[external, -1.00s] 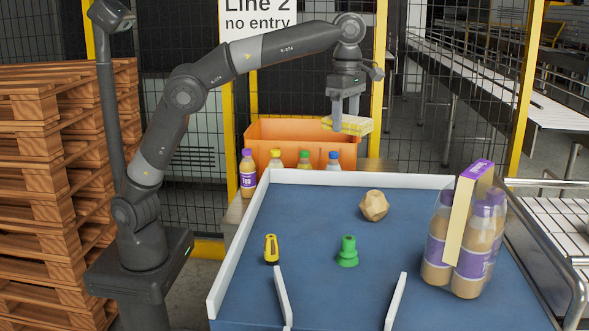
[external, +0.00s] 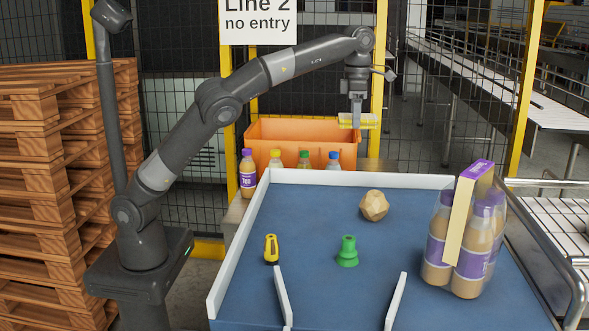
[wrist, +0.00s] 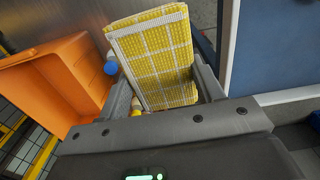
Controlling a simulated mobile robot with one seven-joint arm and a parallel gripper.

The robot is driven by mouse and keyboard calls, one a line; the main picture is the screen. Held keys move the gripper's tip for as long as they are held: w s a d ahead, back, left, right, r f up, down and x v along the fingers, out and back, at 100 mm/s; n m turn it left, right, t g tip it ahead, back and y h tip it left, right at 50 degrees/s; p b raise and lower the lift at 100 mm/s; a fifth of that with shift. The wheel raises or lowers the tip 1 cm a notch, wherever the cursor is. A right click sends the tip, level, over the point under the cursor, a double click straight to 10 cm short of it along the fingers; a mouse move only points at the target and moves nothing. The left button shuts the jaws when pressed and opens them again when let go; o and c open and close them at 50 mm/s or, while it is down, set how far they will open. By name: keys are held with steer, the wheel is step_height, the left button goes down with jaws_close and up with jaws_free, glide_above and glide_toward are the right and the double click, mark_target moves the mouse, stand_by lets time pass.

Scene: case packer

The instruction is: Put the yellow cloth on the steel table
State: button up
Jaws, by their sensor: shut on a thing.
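The yellow cloth (external: 362,121) is a folded, white-checked pad. My gripper (external: 356,112) is shut on it and holds it in the air at the right end of the orange crate. In the wrist view, the cloth (wrist: 155,50) sticks out between the two fingers of my gripper (wrist: 168,92). A narrow grey-brown surface (external: 233,212) shows behind and left of the blue worktop; I cannot tell whether it is the steel table.
The orange crate (external: 290,130) stands behind several bottles (external: 248,180). The blue worktop (external: 310,210) has white rims and holds a beige faceted lump (external: 373,206), a yellow piece (external: 271,249), a green piece (external: 347,252) and a bottle pack (external: 458,235). Mesh fencing stands behind.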

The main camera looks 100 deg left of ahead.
step_height(320, 180, down, 30)
stand_by(0.6)
steer(key=shift+f, duration=0.1)
steer(key=o, duration=1)
steer(key=shift+c, duration=0.2)
step_height(320, 180, up, 12)
